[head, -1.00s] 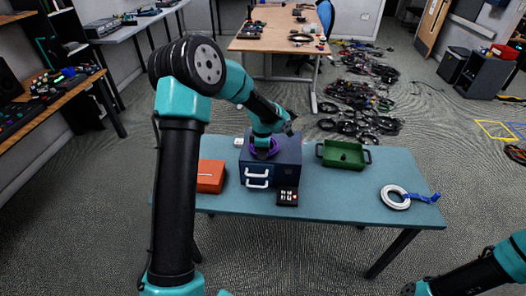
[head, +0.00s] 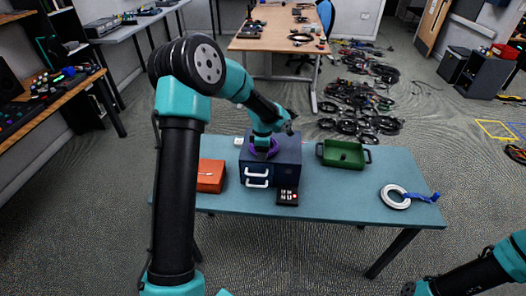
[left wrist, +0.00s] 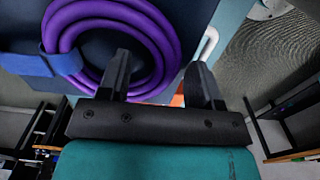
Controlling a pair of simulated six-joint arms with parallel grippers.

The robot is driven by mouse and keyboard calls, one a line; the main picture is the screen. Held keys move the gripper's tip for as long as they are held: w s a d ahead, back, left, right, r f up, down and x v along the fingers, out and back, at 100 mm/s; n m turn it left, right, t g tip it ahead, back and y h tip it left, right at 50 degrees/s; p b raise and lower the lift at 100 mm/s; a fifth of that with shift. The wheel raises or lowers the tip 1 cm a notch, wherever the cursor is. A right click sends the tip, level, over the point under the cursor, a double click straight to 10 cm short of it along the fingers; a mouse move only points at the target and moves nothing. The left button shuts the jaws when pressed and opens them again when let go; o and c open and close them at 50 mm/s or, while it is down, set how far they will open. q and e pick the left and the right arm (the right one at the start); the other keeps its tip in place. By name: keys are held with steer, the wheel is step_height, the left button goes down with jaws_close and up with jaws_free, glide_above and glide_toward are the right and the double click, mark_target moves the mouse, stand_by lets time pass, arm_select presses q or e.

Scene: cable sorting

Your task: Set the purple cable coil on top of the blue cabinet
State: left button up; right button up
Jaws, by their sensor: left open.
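The purple cable coil (head: 259,151) lies on top of the dark blue cabinet (head: 286,172), under my left gripper. In the left wrist view the coil (left wrist: 84,20) fills the upper left, with a blue strap (left wrist: 36,64) around it, and it rests flat on the cabinet's dark top. My left gripper (left wrist: 158,78) is open, with its two fingers apart at the coil's edge and a section of cable between them. In the head view my left wrist hides part of the coil. My right arm shows at the bottom right, but its gripper is out of view.
An orange box (head: 210,176) stands left of the cabinet. A small black switch box (head: 287,197) is in front of it. A green tray (head: 343,155) is to its right. A white coil with a blue strap (head: 395,197) lies at the table's right.

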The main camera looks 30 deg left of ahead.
arm_select(q)
step_height(320, 180, up, 12)
stand_by(0.5)
steer(key=shift+f, duration=0.1)
stand_by(0.5)
